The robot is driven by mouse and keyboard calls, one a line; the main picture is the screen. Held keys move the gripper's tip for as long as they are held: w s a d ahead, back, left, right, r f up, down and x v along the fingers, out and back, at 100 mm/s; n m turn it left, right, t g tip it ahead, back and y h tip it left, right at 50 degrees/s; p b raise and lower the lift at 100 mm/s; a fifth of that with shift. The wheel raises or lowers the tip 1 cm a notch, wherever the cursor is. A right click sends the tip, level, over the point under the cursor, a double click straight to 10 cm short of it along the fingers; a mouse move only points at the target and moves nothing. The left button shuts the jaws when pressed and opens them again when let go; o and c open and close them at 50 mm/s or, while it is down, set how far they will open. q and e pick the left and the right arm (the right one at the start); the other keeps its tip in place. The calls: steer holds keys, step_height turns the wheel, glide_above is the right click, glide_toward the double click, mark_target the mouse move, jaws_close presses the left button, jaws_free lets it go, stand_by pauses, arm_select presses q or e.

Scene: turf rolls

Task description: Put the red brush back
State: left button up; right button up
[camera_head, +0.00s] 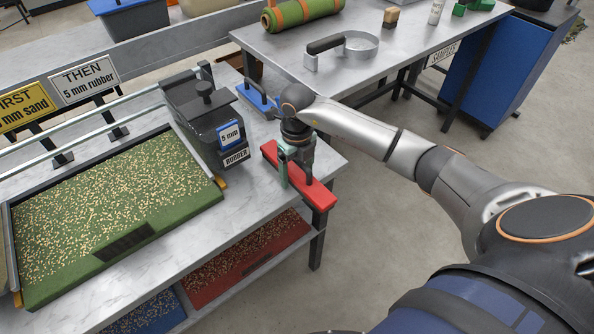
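The red brush (319,194) is a long red bar at the right edge of the near workbench, its near end reaching the edge. My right gripper (296,174) points down at the brush, with one pale green finger on its left side and a darker part on its right side. The fingers straddle the bar, but I cannot tell whether they are closed on it. I also cannot tell whether the brush rests on the bench or is slightly above it. My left gripper is not in view.
A black hopper labelled "5 mm RUBBER" (207,119) stands just left of the brush, beside a green turf tray (110,190). A blue handled tool (257,100) lies behind.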

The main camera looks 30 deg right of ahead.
steer(key=shift+o, duration=0.5)
steer(key=shift+r, duration=0.1)
step_height(320, 180, up, 12)
steer(key=shift+r, duration=0.1)
